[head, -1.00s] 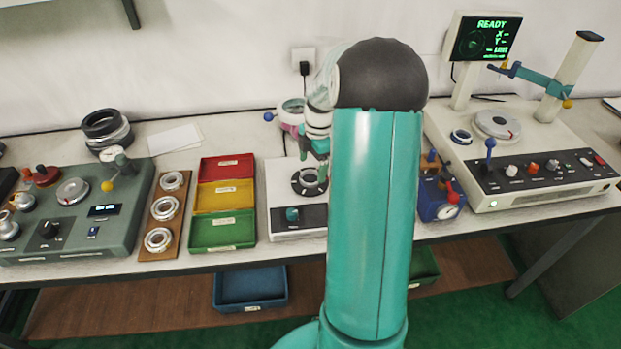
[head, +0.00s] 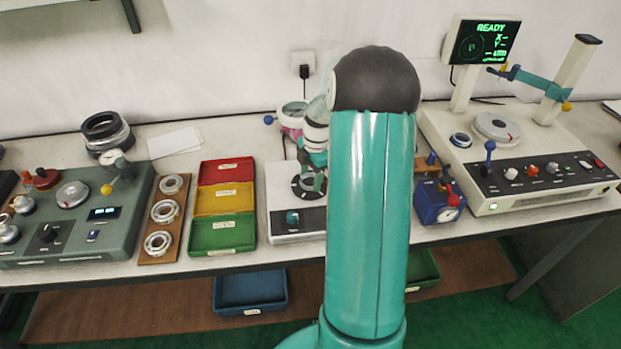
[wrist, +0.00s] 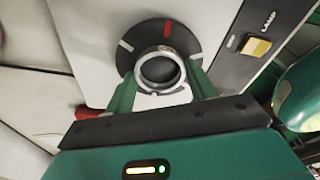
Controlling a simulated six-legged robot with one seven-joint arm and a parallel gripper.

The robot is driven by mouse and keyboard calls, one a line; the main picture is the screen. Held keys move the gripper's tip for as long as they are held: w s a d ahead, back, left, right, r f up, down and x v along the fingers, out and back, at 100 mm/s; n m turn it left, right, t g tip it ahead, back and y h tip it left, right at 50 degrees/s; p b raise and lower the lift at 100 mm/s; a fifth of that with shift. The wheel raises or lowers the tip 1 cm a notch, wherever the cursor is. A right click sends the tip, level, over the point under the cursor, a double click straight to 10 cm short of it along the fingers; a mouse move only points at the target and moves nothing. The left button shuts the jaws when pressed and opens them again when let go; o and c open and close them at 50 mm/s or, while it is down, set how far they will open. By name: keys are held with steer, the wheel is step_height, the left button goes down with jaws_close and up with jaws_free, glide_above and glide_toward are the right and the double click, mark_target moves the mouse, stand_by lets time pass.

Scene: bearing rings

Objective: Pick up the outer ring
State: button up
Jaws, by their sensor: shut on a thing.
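The outer ring is a silver metal ring (wrist: 163,90) in the wrist view. It sits between the two green fingers of my gripper (wrist: 161,73), which are shut on its sides. Behind it is a round black plate (wrist: 127,52) with red and white marks. I cannot tell whether the ring still touches the plate. In the head view, my gripper (head: 319,180) is down at the black plate (head: 299,191) on a white device (head: 283,222). The fingers and arm hide most of the ring there.
Left of the white device are red, yellow and green bins (head: 225,236) and a wooden board (head: 152,251) with several rings. A blue dial device (head: 432,212) stands close to the right of my arm. A measuring machine (head: 545,150) fills the right side.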

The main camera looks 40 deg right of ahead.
steer(key=shift+r, duration=0.45)
step_height(320, 180, up, 2)
steer(key=shift+r, duration=0.1)
steer(key=s+a+r, duration=0.4)
steer(key=a+r, duration=0.1)
steer(key=r, duration=0.2)
steer(key=s+a+r, duration=0.4)
steer(key=a+r, duration=0.2)
steer(key=r, duration=0.2)
steer(key=shift+a, duration=0.2)
steer(key=shift+f, duration=0.1)
